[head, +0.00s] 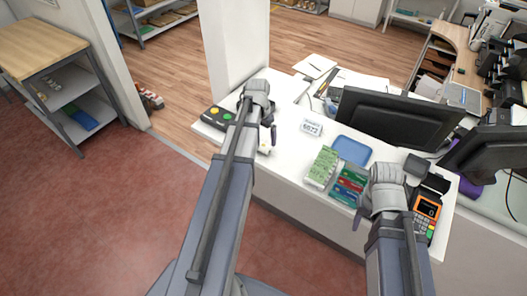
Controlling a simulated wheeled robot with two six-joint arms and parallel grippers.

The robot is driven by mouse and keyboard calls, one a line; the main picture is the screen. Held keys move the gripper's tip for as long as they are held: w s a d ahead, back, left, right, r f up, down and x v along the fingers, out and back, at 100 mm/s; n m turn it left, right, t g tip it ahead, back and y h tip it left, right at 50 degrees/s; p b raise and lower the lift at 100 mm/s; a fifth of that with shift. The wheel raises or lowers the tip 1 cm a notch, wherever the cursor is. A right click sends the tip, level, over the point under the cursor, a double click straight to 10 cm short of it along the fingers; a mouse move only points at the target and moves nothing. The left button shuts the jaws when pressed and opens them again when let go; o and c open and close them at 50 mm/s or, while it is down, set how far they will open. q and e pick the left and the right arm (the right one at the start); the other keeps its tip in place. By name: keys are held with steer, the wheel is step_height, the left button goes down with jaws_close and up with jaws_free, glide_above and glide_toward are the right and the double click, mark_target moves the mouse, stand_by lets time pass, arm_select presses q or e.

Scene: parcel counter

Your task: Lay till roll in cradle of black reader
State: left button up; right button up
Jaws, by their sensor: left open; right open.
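A black reader (216,115) with green, yellow and red keys lies at the counter's left end, partly hidden by my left arm. Its cradle cannot be made out. A small whitish object (264,148), perhaps the till roll, shows just below my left gripper (271,130), mostly hidden by the arm. The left gripper is open over the counter, right of the black reader; whether it touches anything is unclear. My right gripper (362,212) is open near the counter's front edge, between the cards and an orange-and-black card reader (427,208); its fingers are mostly hidden.
The white counter (288,132) also holds a number sign (311,128), a blue tray (351,150), a green leaflet stack (322,167) and a rack of coloured cards (349,185). Monitors (398,118) stand behind. A white pillar (236,55) rises behind the left end.

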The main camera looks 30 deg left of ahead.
mark_target(263, 145)
arm_select(q)
steer(key=shift+w+a+f+b, duration=0.1)
steer(key=shift+w+f+b, duration=0.05)
steer(key=shift+f+b, duration=1.25)
steer(key=shift+w+f+b, duration=0.15)
steer(key=shift+f+b, duration=1.05)
steer(key=shift+f, duration=0.25)
steer(key=shift+r, duration=0.1)
steer(key=c, duration=1.5)
step_height(263, 145, up, 10)
steer(key=p, duration=1)
